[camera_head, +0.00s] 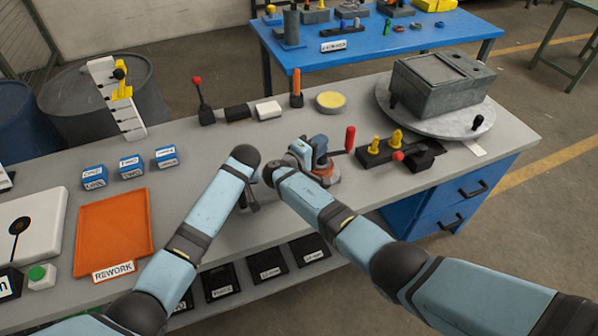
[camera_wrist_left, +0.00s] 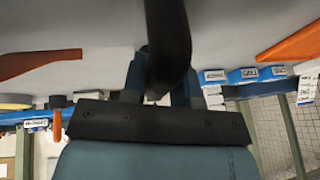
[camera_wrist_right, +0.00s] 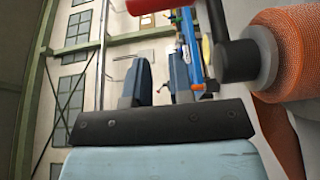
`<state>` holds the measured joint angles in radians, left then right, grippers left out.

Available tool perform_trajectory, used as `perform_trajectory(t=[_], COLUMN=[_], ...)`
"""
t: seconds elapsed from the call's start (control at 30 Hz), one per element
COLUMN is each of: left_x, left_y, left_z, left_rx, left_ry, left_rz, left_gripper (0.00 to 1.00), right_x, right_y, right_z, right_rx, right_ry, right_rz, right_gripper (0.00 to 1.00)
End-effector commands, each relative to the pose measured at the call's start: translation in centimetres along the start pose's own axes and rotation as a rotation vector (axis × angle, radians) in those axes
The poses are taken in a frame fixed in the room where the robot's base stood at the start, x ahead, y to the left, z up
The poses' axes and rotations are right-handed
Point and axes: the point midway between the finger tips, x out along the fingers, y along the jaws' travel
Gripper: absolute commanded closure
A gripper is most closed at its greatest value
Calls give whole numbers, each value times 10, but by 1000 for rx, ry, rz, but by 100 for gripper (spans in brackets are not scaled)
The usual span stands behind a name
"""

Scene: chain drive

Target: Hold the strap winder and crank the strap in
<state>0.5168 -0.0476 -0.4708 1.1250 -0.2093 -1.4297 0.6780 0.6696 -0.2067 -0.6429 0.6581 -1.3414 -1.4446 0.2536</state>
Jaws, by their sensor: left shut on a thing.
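The strap winder (camera_head: 325,172) sits near the front edge of the bench in the head view, partly hidden by my right arm. Its roll of orange strap (camera_wrist_right: 295,50) fills the right side of the right wrist view, with a dark round knob (camera_wrist_right: 236,60) beside it. My left gripper (camera_wrist_left: 160,85) is shut on a black handle (camera_wrist_left: 168,35), which passes between its fingers; the arm hides most of this in the head view. My right gripper (camera_wrist_right: 157,82) is open and empty, its fingers apart and left of the knob. It also shows in the head view (camera_head: 312,150).
An orange rework tray (camera_head: 112,232) and small blue boxes (camera_head: 131,166) lie to the left. A red-handled tool (camera_head: 350,138) and a black block with yellow pegs (camera_head: 385,150) stand close right of the winder. A grey casting (camera_head: 440,88) sits on a round turntable (camera_head: 445,120).

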Motion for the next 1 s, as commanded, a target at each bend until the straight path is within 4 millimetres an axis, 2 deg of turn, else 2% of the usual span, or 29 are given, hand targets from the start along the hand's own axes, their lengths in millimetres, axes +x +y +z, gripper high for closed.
perform_trajectory(t=[0.03,0.13,0.3,0.4,0.6,0.7,0.83,1.0], left_x=[0,0,0,0,-1,-1,-1,-1], left_y=[1,2,2,2,2,1,1,1], left_z=[1,1,1,1,0,0,0,0], left_rx=[2,3,3,3,3,2,2,2], left_ry=[-2,-1,-1,-1,0,0,0,1], left_rz=[2,2,3,3,2,2,2,2], left_gripper=[100,100,100,100,100,100,100,100], right_x=[3,16,45,55,58,54,46,42], right_y=[2,13,50,76,116,128,135,133], right_z=[-2,-13,-48,-71,-102,-108,-107,-89], right_rx=[0,-6,-53,-116,-308,-434,-627,-922], right_ry=[16,92,358,548,910,1077,1281,1520], right_rz=[6,32,128,205,365,441,530,616], right_gripper=[68,45,45,45,45,45,45,45])
